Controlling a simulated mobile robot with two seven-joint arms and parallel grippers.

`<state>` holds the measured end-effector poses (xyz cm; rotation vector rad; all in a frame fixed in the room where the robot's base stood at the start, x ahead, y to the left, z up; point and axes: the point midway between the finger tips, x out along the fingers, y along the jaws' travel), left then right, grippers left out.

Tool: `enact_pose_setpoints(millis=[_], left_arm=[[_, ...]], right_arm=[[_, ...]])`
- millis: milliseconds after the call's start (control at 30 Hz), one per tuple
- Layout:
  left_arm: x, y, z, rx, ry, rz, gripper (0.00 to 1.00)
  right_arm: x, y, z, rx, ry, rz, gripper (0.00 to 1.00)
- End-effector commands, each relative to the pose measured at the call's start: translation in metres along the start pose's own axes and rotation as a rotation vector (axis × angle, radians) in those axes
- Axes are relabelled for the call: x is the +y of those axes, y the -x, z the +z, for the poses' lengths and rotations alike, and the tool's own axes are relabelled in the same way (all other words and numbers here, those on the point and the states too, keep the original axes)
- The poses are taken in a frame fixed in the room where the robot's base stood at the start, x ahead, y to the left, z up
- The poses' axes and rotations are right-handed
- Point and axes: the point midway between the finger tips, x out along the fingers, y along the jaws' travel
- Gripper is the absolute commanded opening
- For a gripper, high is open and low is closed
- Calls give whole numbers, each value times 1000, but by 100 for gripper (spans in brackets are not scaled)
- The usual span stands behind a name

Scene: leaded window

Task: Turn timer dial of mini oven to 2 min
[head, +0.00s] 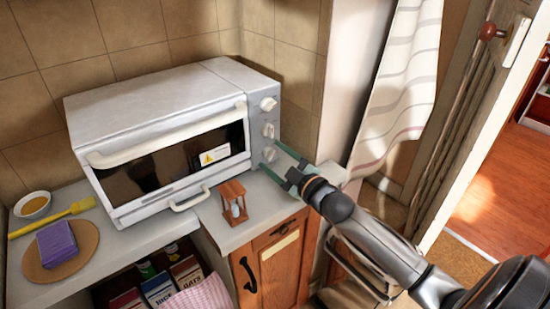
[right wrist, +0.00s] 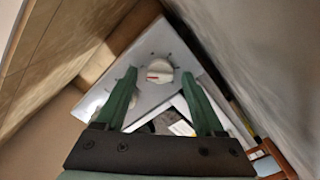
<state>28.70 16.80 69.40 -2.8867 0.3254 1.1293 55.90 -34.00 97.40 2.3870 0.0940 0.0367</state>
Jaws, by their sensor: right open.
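The white mini oven (head: 150,105) stands on the counter with its door shut. Three white dials run down its right front panel: a top dial (head: 268,104), a middle dial (head: 268,130) and a lowest dial (head: 268,154). My right gripper (head: 271,157) is open at the lowest dial, with its green fingers reaching toward it. In the right wrist view a white dial (right wrist: 160,70) with marks around it shows between the open fingertips (right wrist: 159,76). I cannot tell whether the fingers touch it. The dial markings are too small to read. My left gripper is out of view.
A small wooden sand timer (head: 233,201) stands on the counter just below the gripper's left. A purple sponge-like block (head: 56,243) on a round board, a yellow brush (head: 60,217) and a small bowl (head: 32,206) lie at left. A striped curtain (head: 400,85) hangs at right.

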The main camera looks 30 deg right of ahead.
Motion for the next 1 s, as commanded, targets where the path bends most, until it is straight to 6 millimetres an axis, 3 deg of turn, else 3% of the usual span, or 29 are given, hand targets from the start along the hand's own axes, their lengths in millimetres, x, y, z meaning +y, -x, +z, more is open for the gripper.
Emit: enact_pose_setpoints(millis=[233, 833, 1000], left_arm=[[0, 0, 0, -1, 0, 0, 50], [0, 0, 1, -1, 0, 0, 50], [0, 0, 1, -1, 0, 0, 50]], right_arm=[[0, 0, 0, 0, -1, 0, 70], [0, 0, 0, 0, -1, 0, 3], [0, 0, 0, 0, -1, -1, 0]])
